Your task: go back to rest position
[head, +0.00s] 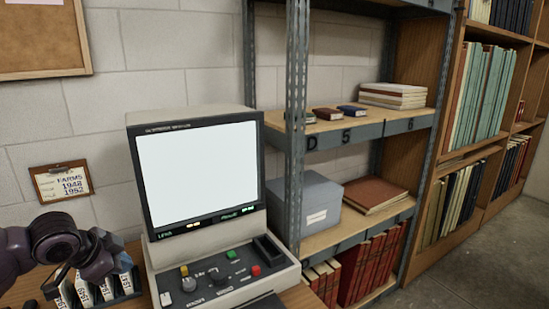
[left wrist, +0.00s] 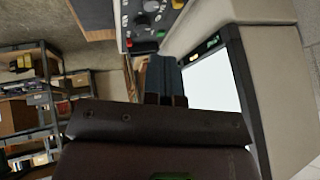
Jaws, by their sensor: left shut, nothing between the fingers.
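My left arm comes in at the lower left of the head view, and its left gripper (head: 121,263) is to the left of the microfilm reader (head: 137,215). In the left wrist view the two fingers of the left gripper (left wrist: 166,85) are together with nothing between them. The reader's lit screen (left wrist: 212,80) is just beside the fingers in that view, and its control panel (left wrist: 150,18) is beyond them. My right gripper is in neither view.
Labelled boxes (head: 127,284) stand on the desk below my left gripper. A clipboard (head: 61,183) and a corkboard (head: 40,40) hang on the wall. A metal shelf (head: 293,130) with books and a grey box (head: 308,207) stands right of the reader. Open floor (head: 480,260) lies at the right.

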